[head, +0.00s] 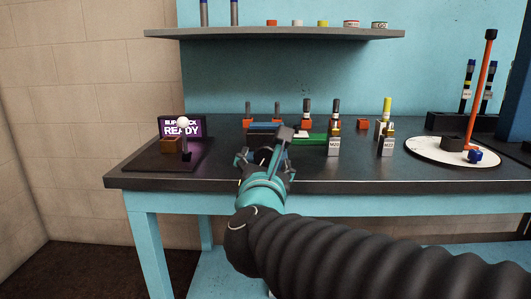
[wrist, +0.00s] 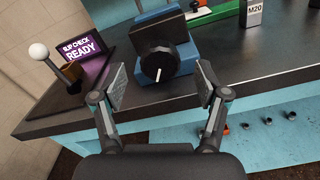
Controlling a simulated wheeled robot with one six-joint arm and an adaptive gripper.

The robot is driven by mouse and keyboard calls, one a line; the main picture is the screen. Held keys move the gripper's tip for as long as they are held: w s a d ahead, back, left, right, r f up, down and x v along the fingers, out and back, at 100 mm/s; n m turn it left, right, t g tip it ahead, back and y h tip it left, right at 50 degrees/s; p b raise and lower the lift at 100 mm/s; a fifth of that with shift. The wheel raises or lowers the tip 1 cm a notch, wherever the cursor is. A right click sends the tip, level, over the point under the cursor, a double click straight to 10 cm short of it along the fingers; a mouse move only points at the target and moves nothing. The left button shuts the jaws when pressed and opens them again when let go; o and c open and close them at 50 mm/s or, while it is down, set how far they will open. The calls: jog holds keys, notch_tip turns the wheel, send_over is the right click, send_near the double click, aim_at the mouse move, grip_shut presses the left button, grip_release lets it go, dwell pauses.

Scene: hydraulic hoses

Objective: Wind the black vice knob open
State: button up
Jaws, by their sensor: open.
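The black vice knob (wrist: 164,50) shows in the wrist view on the front of the blue vice (wrist: 187,54), with a white mark line on its face pointing down. My gripper (wrist: 160,88) is open, its two pads apart to either side of and in front of the knob, touching nothing that I can see. In the head view my gripper (head: 265,158) is at the table's front edge and hides most of the knob and vice.
A white-balled lever (head: 183,122) and a purple "READY" screen (head: 182,127) stand on the left. Fittings marked M20 (head: 334,143) and M22 (head: 387,143) stand right of the vice. A white round board (head: 425,150) with an orange post (head: 480,90) is farther right. A shelf (head: 275,33) hangs above.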

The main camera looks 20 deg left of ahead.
aim_at(266, 155)
jog(key=shift+x, duration=1.8)
jog(key=c, duration=1.2)
